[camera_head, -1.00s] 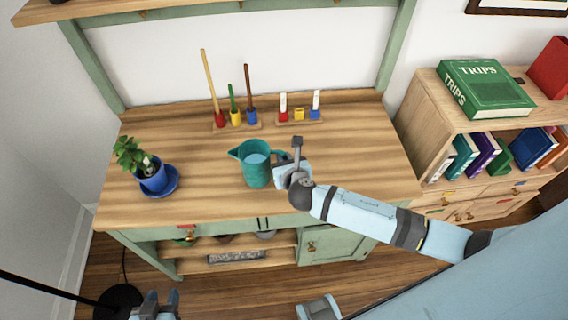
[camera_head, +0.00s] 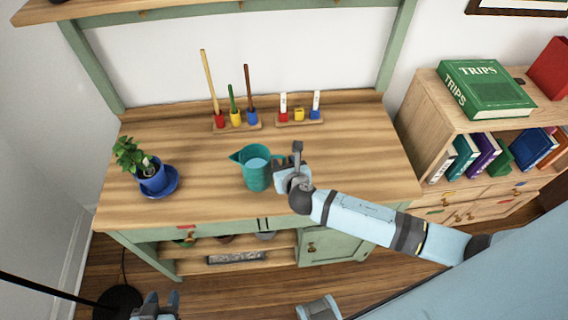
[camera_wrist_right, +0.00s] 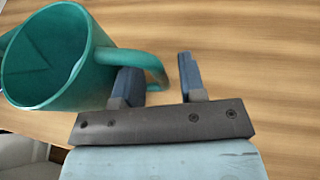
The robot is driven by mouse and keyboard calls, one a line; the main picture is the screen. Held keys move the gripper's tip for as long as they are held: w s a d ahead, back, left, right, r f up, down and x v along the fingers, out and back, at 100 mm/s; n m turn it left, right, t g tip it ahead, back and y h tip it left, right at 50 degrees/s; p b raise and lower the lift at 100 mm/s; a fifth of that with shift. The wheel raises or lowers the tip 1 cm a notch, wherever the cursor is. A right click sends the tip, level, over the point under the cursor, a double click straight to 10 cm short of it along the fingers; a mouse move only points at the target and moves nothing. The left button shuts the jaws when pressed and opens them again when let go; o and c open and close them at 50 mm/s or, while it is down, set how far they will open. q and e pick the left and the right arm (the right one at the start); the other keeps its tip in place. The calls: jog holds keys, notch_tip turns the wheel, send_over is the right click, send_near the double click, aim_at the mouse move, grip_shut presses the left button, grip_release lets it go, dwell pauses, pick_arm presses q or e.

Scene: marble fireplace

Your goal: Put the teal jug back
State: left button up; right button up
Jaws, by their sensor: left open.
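The teal jug (camera_head: 255,172) stands upright on the wooden worktop (camera_head: 340,165), with its spout to the left and its handle to the right. My right gripper (camera_head: 287,157) is at the handle side. In the right wrist view, the jug (camera_wrist_right: 75,85) is at upper left. The open fingers of my right gripper (camera_wrist_right: 158,80) have the outer part of the handle between them, with a gap at the right finger. One finger is close to the handle loop; contact is unclear. My left gripper (camera_head: 158,302) is open and empty at the bottom left, away from the worktop.
A potted plant (camera_head: 150,175) on a blue saucer stands at the left. Behind the jug are a rack of coloured pegs (camera_head: 237,122) and a smaller block rack (camera_head: 299,118). A bookshelf (camera_head: 425,120) stands at the right. The worktop between plant and jug is clear.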

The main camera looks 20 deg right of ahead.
jog(key=d+v, duration=0.1)
jog(key=v, duration=1)
jog(key=s+f+m+g+y, duration=0.1)
jog(key=s+m, duration=0.5)
jog(key=m, duration=1)
jog(key=s+a+f+m+g+y, duration=0.1)
jog(key=s+f+m+y, duration=0.2)
jog(key=m, duration=1.2)
jog(key=shift+s+f+m+g, duration=0.3)
jog(key=shift+s+f+m, duration=0.1)
jog(key=shift+s+f, duration=1.2)
jog(key=shift+a+r, duration=0.15)
jog(key=shift+r, duration=0.05)
notch_tip(320, 180, up, 7)
jog(key=p, duration=0.7)
jog(key=shift+d+f, duration=0.2)
